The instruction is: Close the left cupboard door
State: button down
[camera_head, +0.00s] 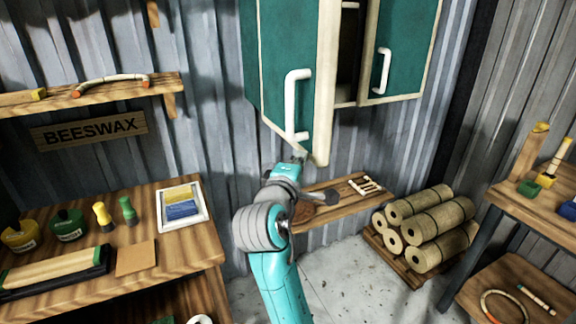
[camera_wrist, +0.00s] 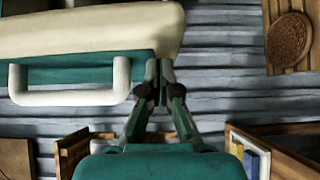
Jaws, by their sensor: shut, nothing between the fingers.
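The left cupboard door (camera_head: 272,48) is teal with a cream edge and a white handle (camera_head: 297,105). It stands swung open on the wall cupboard, its lower corner near my gripper (camera_head: 300,157). In the wrist view, the door's cream edge (camera_wrist: 80,30) and white handle (camera_wrist: 70,98) lie to the left. My gripper (camera_wrist: 158,70) is shut and empty, its fingertips at the end of the door's edge; I cannot tell whether they touch. The right cupboard door (camera_head: 402,45), with its own white handle (camera_head: 383,71), stands partly open. The dark cupboard interior (camera_head: 350,50) shows between the doors.
A low wooden shelf (camera_head: 335,208) is on the wall below the cupboard. Rolled bundles (camera_head: 430,225) sit on a pallet at the right. A workbench (camera_head: 190,250) with jars and a tray is at the left, another table (camera_head: 545,210) at the far right.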

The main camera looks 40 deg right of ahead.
jog(key=shift+s+d, duration=0.1)
jog(key=shift+d, duration=0.2)
